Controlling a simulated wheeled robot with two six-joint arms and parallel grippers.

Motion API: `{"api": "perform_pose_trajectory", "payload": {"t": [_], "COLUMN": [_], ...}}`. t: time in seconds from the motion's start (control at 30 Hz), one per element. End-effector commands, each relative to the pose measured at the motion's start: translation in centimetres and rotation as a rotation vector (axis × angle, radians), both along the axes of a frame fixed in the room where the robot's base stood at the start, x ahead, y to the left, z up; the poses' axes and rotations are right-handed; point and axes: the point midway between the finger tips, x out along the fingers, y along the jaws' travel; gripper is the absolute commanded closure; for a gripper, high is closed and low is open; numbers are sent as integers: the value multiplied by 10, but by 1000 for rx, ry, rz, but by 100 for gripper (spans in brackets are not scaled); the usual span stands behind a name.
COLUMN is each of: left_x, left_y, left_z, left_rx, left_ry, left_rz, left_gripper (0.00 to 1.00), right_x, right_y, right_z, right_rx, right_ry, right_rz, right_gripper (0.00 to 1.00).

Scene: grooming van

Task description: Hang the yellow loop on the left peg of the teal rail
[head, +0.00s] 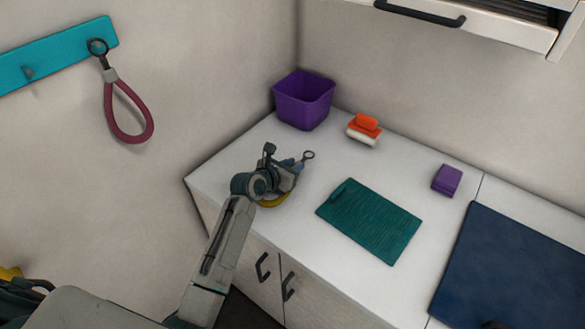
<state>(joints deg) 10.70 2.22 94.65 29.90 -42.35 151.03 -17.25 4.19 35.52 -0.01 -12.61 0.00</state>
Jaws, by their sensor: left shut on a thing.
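The teal rail (62,50) is on the wall at the upper left. Its left peg (28,72) is bare. My left gripper (290,172) is over the left part of the white counter, shut on the yellow loop. The yellow loop's strap (273,202) shows below the gripper, and a metal ring (308,155) sticks out past the fingertips. The gripper hides much of the loop between them. My right gripper is not in view.
A purple bin (304,98) stands in the counter's back corner. Orange and white items (364,130), a purple block (447,181), a green mat (370,220) and a dark blue mat (515,270) lie to the right.

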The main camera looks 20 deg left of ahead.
Motion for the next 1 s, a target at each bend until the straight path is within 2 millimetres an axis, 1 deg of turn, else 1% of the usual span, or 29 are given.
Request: {"api": "perform_pose_trajectory", "payload": {"t": [0.03, 0.1, 0.23, 0.43, 0.47, 0.5, 0.57, 0.87, 1.0], "left_x": [-2, -2, -2, -3, -3, -3, -3, -2, -2], "left_y": [0, 0, 0, 0, 0, 0, 0, 0, 0], "left_z": [-4, -9, -17, -21, -22, -22, -22, -20, -24], "left_rx": [-1, -1, 0, 1, 0, 0, 1, 0, 2], "left_ry": [9, 8, 6, 8, 10, 11, 10, 5, 3], "left_rz": [1, -1, 0, 0, 0, -1, -1, -1, 0], "left_gripper": [100, 100, 100, 100, 74, 66, 56, 56, 56], "right_x": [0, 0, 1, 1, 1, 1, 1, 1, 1], "right_y": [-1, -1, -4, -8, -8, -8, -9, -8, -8], "right_z": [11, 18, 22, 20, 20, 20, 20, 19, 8], "right_rx": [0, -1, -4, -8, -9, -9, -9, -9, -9], "right_ry": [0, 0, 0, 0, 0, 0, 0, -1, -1], "right_rz": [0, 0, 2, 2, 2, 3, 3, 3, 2], "right_gripper": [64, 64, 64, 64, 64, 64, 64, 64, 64]}}
